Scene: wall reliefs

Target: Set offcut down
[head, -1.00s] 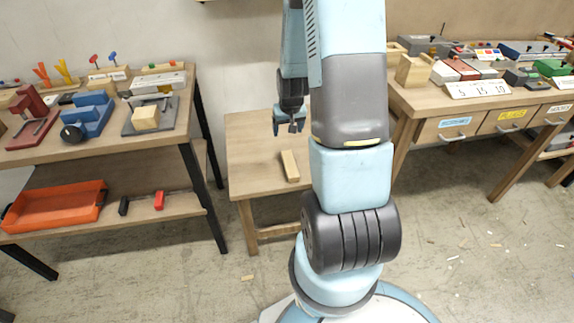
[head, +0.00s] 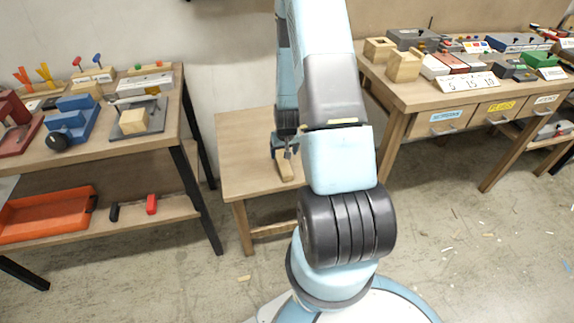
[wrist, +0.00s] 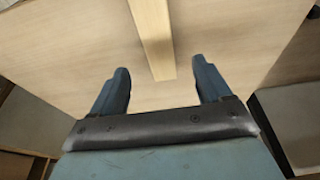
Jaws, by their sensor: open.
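The offcut is a pale wooden bar. In the head view the offcut (head: 285,170) lies on the small wooden table (head: 240,150), its far end close to my gripper. My gripper (head: 287,151) is low over the table there, partly hidden by my arm. In the wrist view my gripper (wrist: 162,82) is open, with its two blue-grey fingers apart. The offcut (wrist: 153,35) shows between and beyond the fingertips, with a gap on each side. Whether a finger touches it elsewhere cannot be told.
A workbench with a blue vise (head: 72,122) stands left, with an orange tray (head: 45,212) on its lower shelf. A bench with drawers (head: 440,125) and wooden blocks (head: 404,66) stands right. The small table's left part is clear. Scraps lie on the floor.

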